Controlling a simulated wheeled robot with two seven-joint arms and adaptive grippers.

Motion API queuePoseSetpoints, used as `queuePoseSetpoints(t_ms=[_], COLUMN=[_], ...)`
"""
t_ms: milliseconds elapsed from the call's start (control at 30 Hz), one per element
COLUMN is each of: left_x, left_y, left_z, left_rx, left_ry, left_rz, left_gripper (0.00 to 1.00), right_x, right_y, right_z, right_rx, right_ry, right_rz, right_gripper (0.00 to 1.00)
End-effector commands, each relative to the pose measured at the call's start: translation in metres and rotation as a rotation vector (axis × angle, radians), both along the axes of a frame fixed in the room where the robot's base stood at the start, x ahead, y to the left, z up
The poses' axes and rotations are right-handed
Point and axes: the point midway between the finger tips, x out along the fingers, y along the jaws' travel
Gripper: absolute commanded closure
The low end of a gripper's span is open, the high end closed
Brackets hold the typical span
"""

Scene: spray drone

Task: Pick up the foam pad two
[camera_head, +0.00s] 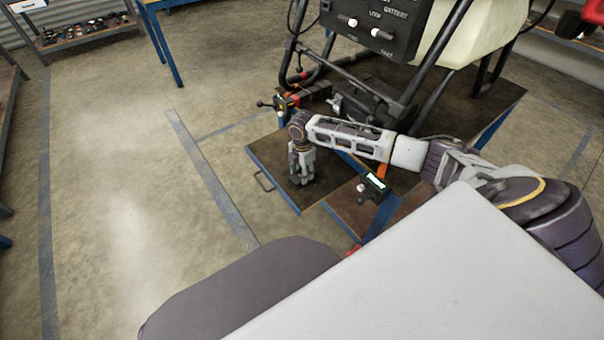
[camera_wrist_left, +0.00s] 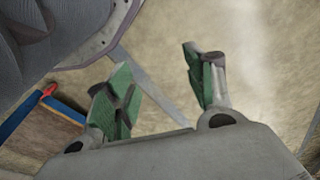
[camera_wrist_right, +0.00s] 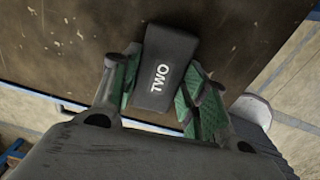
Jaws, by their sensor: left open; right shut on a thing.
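The foam pad two (camera_wrist_right: 162,66) is a dark block with white letters "TWO", seen in the right wrist view. It sits between the green-padded fingers of my right gripper (camera_wrist_right: 155,95), which is shut on it. Behind it is a brown board surface (camera_wrist_right: 60,40); I cannot tell whether the pad touches it. In the head view my right gripper (camera_head: 301,178) points down over the brown platform (camera_head: 265,155), and the pad cannot be made out there. My left gripper (camera_wrist_left: 165,95) is open and empty above the floor in the left wrist view, and does not show in the head view.
A black frame with a control box (camera_head: 375,28) and a pale tank (camera_head: 470,30) stands behind the platform. Open floor (camera_head: 120,190) lies to the left.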

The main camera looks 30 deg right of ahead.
Motion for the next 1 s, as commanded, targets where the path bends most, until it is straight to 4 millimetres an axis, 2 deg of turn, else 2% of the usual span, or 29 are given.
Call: queuePoseSetpoints(t_ms=[167, 367, 500, 1000], left_x=[0.001, 0.004, 0.004, -0.001], left_y=[0.000, 0.001, 0.004, 0.015], left_z=[0.001, -0.006, -0.025, -0.068], left_rx=[0.000, 0.002, 0.008, 0.023], left_ry=[-0.005, -0.013, -0.012, -0.029], left_rz=[0.000, 0.002, 0.006, 0.012], left_gripper=[0.46, 0.46, 0.46, 0.46], right_x=[0.000, 0.001, 0.000, 0.001], right_y=[0.000, 0.000, 0.000, 0.000], right_z=[0.005, 0.022, 0.037, 0.091], right_rx=[0.000, 0.000, 0.000, 0.000], right_ry=[0.000, -0.002, -0.001, -0.001], right_rz=[0.000, 0.000, 0.001, 0.000], right_gripper=[0.63, 0.63, 0.63, 0.63])
